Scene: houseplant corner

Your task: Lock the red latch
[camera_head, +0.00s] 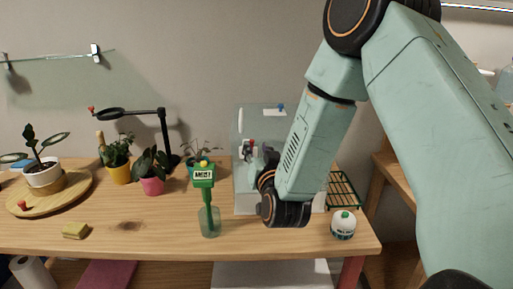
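A clear-walled case (240,122) stands at the back right of the table, partly hidden by my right arm. A small red part (251,142), which looks like the red latch, shows at its front; whether it is locked is too small to tell. My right gripper (247,153) is a small dark shape close by the red part, beyond my dark wrist. Whether it touches the red part, and whether its fingers are open or shut, I cannot tell. My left gripper is not in view.
A green long-necked watering tool (205,190) stands in a clear cup (209,222) left of my wrist. A white, green-topped container (343,225) and a dark wire rack (343,188) are to the right. Potted plants (152,186), a lamp (163,135) and a yellow sponge (76,231) are left.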

